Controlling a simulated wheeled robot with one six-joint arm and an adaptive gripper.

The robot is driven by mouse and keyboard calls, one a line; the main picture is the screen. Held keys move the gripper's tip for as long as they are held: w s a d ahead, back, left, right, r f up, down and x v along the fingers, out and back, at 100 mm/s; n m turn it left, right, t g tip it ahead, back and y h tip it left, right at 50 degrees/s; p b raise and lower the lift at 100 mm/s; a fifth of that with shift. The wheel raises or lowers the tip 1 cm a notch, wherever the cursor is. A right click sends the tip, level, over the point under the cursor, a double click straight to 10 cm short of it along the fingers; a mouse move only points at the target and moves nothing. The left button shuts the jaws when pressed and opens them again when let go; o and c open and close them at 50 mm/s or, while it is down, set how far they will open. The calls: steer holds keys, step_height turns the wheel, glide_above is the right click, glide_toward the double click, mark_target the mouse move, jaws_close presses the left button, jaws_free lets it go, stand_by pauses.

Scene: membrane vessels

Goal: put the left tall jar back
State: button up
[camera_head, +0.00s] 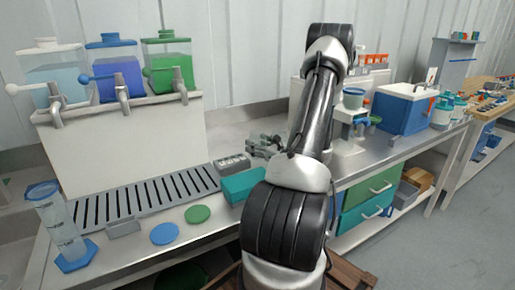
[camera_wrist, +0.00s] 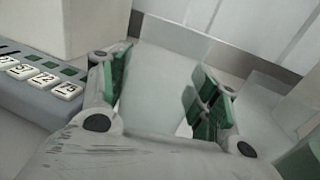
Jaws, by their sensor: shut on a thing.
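My gripper (camera_wrist: 163,75) has its green-padded fingers on either side of a clear, pale, glassy thing (camera_wrist: 160,100) in the wrist view. It looks like a tall clear jar, but its outline is faint and I cannot tell its full shape. In the head view my gripper (camera_head: 266,143) is low over the bench, left of my arm, behind the teal box. The held jar cannot be made out there. I cannot tell whether it touches the bench.
A grey block with numbered tiles (camera_wrist: 40,80) lies close by on the left; it also shows in the head view (camera_head: 232,163). A teal box (camera_head: 243,185) stands in front. A clear cylinder (camera_head: 57,222) stands far left. Several tanks with taps stand behind the drain grate (camera_head: 145,198).

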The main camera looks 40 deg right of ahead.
steer(key=shift+f, duration=0.6)
steer(key=o, duration=0.8)
steer(key=shift+f, duration=0.1)
steer(key=s, duration=1.2)
steer(key=shift+a, duration=0.15)
